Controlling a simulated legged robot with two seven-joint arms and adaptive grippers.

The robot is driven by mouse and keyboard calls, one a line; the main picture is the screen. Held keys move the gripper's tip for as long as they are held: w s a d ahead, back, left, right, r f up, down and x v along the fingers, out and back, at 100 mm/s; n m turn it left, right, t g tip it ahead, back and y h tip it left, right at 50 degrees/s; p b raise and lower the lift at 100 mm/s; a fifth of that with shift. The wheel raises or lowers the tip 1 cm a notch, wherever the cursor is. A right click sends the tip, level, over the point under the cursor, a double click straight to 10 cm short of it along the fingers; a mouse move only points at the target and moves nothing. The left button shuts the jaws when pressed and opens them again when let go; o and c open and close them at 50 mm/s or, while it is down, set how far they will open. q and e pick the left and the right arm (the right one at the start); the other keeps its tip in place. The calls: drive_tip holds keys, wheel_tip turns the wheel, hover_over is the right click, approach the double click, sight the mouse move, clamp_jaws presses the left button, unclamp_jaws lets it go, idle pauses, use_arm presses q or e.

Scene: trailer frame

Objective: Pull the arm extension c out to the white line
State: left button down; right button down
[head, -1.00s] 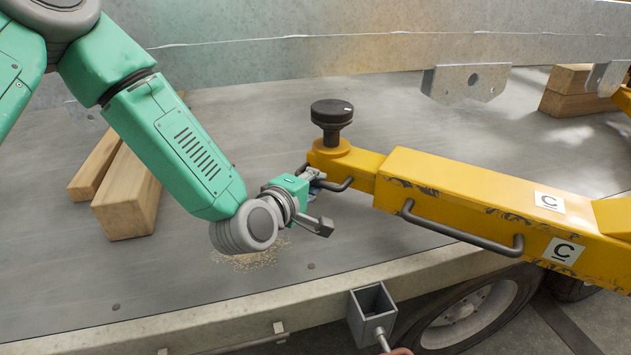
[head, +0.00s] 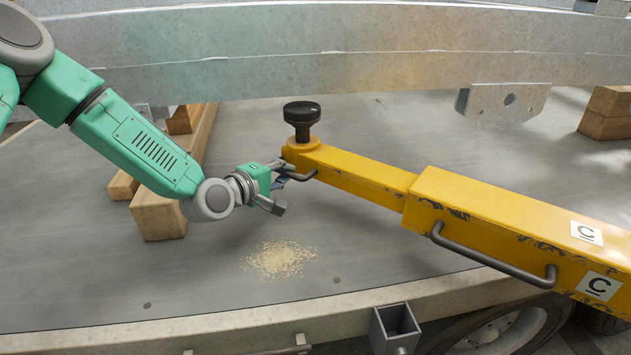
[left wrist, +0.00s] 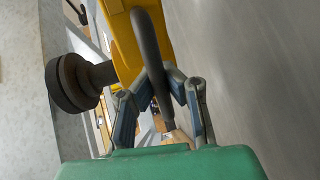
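The yellow arm extension c (head: 360,174) sticks out leftward from the thicker yellow outer beam (head: 475,205), which bears "C" labels. A black round knob (head: 301,115) stands on the extension's outer end. A dark bar handle (head: 300,175) is on that end; in the left wrist view the handle (left wrist: 150,50) passes between the fingers. No white line can be made out on the visible part of the extension. My right gripper is not in view.
Wooden beams (head: 165,205) lie on the grey trailer deck behind my left arm. A pile of grains (head: 280,259) lies on the deck in front of the gripper. A second long handle (head: 490,260) is on the outer beam.

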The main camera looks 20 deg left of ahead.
use_arm(q)
drive_tip(key=a, duration=0.2)
drive_tip(key=w+a, duration=0.1)
drive_tip(key=a, duration=0.1)
drive_tip(key=shift+a+f, duration=0.1)
drive_tip(key=shift+a, duration=0.2)
drive_tip(key=shift+d, duration=0.1)
drive_tip(key=c, duration=1.6)
unclamp_jaws()
drive_tip(key=shift+o, duration=0.2)
drive_tip(key=shift+s, duration=0.1)
drive_tip(key=v, duration=1.1)
drive_tip(key=shift+s, duration=0.35)
